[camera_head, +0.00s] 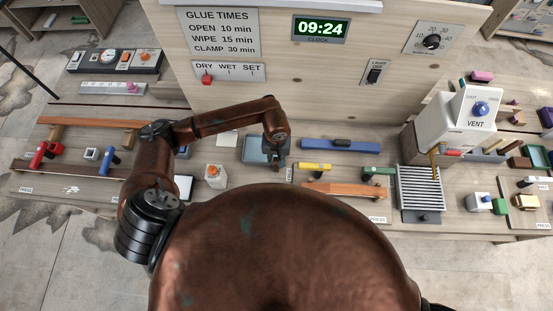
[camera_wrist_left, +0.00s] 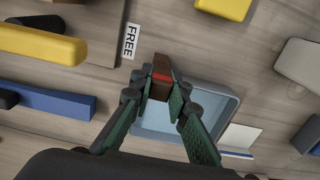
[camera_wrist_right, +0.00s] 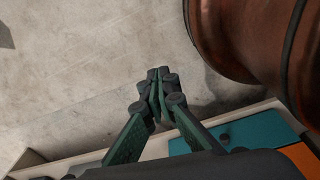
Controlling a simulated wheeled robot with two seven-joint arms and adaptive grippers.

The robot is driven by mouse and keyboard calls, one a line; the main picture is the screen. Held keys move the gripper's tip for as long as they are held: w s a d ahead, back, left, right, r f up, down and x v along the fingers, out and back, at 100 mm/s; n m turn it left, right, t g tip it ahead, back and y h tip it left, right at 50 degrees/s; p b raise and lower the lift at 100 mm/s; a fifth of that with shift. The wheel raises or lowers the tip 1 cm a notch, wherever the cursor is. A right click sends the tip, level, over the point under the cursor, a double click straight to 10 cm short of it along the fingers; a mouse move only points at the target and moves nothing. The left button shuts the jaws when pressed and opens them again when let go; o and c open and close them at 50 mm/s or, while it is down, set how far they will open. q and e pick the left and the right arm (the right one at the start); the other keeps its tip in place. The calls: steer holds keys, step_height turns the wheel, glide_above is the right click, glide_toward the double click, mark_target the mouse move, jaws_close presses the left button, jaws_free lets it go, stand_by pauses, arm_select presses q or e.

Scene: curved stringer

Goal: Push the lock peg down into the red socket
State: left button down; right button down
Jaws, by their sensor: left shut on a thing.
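My left gripper (camera_head: 278,162) is above the bench, beside a shallow blue-grey tray (camera_head: 254,149). In the left wrist view my left gripper (camera_wrist_left: 163,92) is shut on a small dark brown block with a red band (camera_wrist_left: 162,67). The block lies between the fingertips, over the edge of the tray (camera_wrist_left: 226,102). I cannot tell whether this block is the lock peg, and I cannot pick out the red socket for sure. My right gripper (camera_wrist_right: 159,84) has its fingertips together, with nothing seen between them, and hangs over bare floor. It does not show in the head view.
Yellow (camera_head: 315,167) and blue (camera_head: 340,145) bars lie to the right. A white box with an orange top (camera_head: 214,176) stands at left. An upright panel (camera_head: 330,80) rises behind. A ribbed grey rack (camera_head: 420,190) is further right.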

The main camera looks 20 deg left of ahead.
arm_select(q)
steer(key=shift+f, duration=0.2)
steer(key=c, duration=2)
jaws_free()
steer(key=shift+o, duration=0.8)
arm_select(e)
steer(key=shift+w+a+f, duration=0.1)
steer(key=shift+w+f, duration=0.1)
steer(key=shift+w, duration=0.6)
steer(key=shift+s, duration=0.15)
